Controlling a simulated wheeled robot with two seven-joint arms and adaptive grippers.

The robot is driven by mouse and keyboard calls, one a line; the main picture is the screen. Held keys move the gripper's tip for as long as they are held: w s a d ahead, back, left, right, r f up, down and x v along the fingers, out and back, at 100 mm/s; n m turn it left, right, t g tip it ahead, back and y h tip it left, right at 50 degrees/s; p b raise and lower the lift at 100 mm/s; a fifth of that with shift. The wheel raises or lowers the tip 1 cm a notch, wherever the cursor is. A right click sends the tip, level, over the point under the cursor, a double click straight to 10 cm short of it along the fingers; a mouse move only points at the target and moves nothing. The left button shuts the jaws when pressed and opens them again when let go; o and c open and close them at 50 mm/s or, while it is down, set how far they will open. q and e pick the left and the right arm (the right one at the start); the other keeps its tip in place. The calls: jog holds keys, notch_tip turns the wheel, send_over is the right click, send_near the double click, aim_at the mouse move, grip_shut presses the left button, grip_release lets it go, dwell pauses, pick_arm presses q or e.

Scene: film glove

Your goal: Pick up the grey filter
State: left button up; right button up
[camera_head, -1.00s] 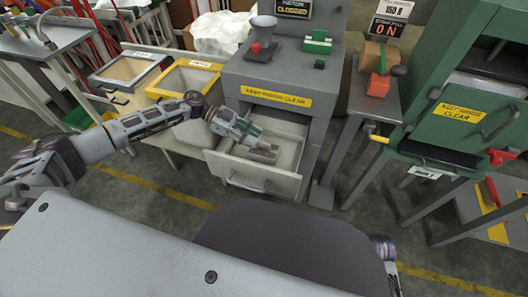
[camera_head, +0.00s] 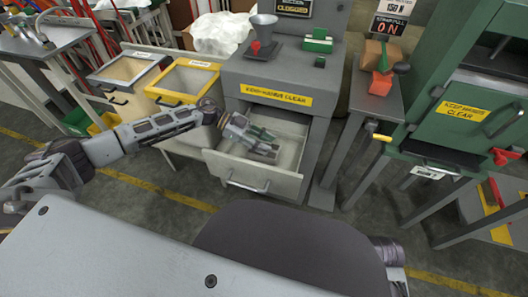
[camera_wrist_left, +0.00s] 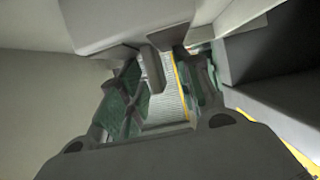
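The grey drawer (camera_head: 243,174) under the machine is pulled open. My left gripper (camera_head: 267,146) reaches into it from the left, with its fingers apart. In the left wrist view, a pale grey ribbed piece with a yellow edge, which looks like the grey filter (camera_wrist_left: 166,98), lies between the two green-padded fingers of my left gripper (camera_wrist_left: 167,88). Whether the fingers touch it cannot be told. In the head view the gripper mostly hides it. My right gripper is not in view.
The grey machine (camera_head: 312,74) with a yellow warning label stands over the drawer. A yellow-framed bin (camera_head: 177,101) stands left of it. A narrow stand (camera_head: 362,105) and a green press (camera_head: 450,60) are on the right. Clear floor lies before the drawer.

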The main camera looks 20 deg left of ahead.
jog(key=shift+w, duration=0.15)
pick_arm(q)
grip_shut()
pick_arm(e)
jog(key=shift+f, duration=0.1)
pick_arm(q)
jog(key=shift+r, duration=0.15)
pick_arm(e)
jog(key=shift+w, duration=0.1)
pick_arm(q)
jog(key=shift+r, duration=0.2)
jog(key=shift+r+p, duration=0.3)
jog(key=shift+r, duration=0.05)
jog(key=shift+r+p, duration=1.3)
jog(key=shift+r, duration=3.05)
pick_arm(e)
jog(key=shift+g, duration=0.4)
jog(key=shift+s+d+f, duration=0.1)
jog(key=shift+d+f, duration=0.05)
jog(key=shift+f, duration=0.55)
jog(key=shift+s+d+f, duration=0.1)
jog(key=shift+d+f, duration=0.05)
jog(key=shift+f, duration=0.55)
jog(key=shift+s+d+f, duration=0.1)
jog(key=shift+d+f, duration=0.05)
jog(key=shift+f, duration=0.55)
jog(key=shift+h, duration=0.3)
